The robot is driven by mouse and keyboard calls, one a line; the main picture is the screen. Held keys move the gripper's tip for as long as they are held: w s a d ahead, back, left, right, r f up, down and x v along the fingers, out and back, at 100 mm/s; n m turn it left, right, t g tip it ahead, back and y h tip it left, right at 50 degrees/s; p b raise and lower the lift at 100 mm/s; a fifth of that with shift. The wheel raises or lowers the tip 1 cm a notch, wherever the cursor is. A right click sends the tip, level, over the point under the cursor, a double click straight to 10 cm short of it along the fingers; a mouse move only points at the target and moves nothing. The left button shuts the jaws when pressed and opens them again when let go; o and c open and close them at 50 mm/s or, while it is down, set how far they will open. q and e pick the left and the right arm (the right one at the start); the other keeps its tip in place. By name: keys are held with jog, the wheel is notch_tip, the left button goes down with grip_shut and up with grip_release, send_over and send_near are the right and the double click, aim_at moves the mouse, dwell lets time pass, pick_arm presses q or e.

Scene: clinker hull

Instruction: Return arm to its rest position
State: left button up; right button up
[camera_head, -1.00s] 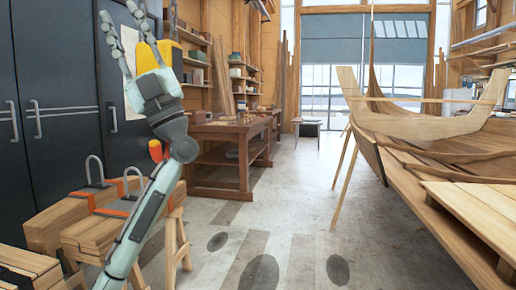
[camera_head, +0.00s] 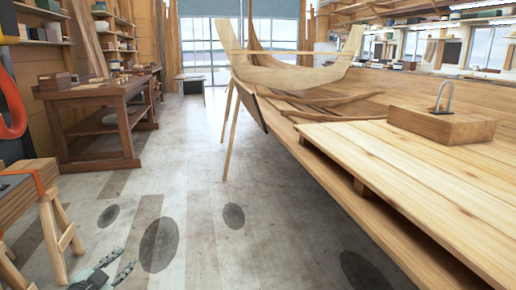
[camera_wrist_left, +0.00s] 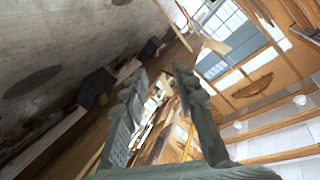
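My left gripper (camera_head: 126,259) shows low at the left in the head view, above the floor, with its two dark fingers spread apart. In the left wrist view the fingers of the left gripper (camera_wrist_left: 158,72) stand apart with nothing held between them. Most of the left arm is outside the head view. My right arm and right gripper are not in view.
A wooden trestle (camera_head: 58,222) with an orange strap stands left of the gripper. A workbench (camera_head: 95,98) is farther back. The boat hull (camera_head: 300,112) and a plank platform (camera_head: 400,165) bearing a metal-handled block (camera_head: 440,124) fill the right. Floor between is clear.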

pick_arm(q)
jog(key=s+a+f+n+g+y, duration=0.1)
jog(key=s+a+f+g+y, duration=0.15)
jog(key=s+f, duration=0.65)
jog(key=s+a+f+n+g+y, duration=0.1)
jog(key=s+a+f+g, duration=0.3)
jog(key=s+f, duration=0.55)
jog(key=s+a+f+n+g+y, duration=0.1)
jog(key=s+a+f+g, duration=0.3)
jog(key=s, duration=0.4)
jog(key=s+a+f+n+g+y, duration=0.1)
jog(key=s+a+f+g+y, duration=0.1)
jog(key=s+a+f, duration=0.4)
jog(key=s+d+f+n+h, duration=0.1)
jog(key=s+d+f+h, duration=0.1)
jog(key=d, duration=1)
jog(key=s+d+f+n+h, duration=0.1)
jog(key=d+f, duration=0.4)
jog(key=d, duration=0.8)
jog(key=shift+s+d+h, duration=0.15)
jog(key=shift+s+h, duration=0.35)
jog(key=shift+h, duration=0.15)
jog(key=shift+f, duration=0.1)
